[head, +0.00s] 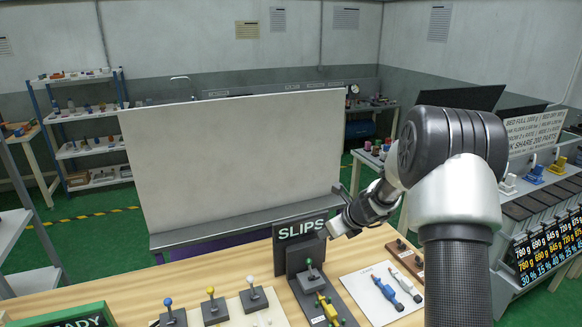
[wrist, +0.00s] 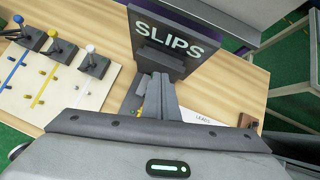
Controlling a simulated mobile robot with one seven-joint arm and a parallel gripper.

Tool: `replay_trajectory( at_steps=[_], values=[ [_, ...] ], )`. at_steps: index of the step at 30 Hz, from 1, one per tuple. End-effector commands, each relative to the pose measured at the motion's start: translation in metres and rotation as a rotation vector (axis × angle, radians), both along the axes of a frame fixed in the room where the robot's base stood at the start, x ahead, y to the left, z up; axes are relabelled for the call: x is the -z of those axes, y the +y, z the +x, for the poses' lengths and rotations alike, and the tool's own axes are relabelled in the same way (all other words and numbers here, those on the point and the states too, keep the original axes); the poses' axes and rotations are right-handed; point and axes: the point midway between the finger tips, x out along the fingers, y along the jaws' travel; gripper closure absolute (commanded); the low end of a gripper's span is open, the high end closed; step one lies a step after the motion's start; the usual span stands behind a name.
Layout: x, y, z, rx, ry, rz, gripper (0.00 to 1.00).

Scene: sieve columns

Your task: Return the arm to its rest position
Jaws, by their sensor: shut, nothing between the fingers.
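My arm reaches in from the right side of the head view and bends down to the left. My gripper (head: 329,230) is above the wooden table, close to the right edge of the black SLIPS sign (head: 287,231). In the wrist view my gripper (wrist: 160,85) is shut and empty. Its fingers point toward the base of the SLIPS sign (wrist: 167,42). I cannot tell whether they touch it.
Levers with blue, yellow and white knobs (head: 211,293) stand left of the sign. A large pale panel (head: 235,160) stands behind the table. A grey bench (head: 512,215) stands at right.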

Motion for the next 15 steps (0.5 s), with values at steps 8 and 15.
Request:
replay_trajectory(
  at_steps=[8, 15],
  values=[
    [-0.139, 0.052, -0.089, -0.652, -0.231, -0.406, 1.00],
    [-0.209, 0.068, -0.214, -1.261, -0.385, -0.831, 1.00]
  ],
)
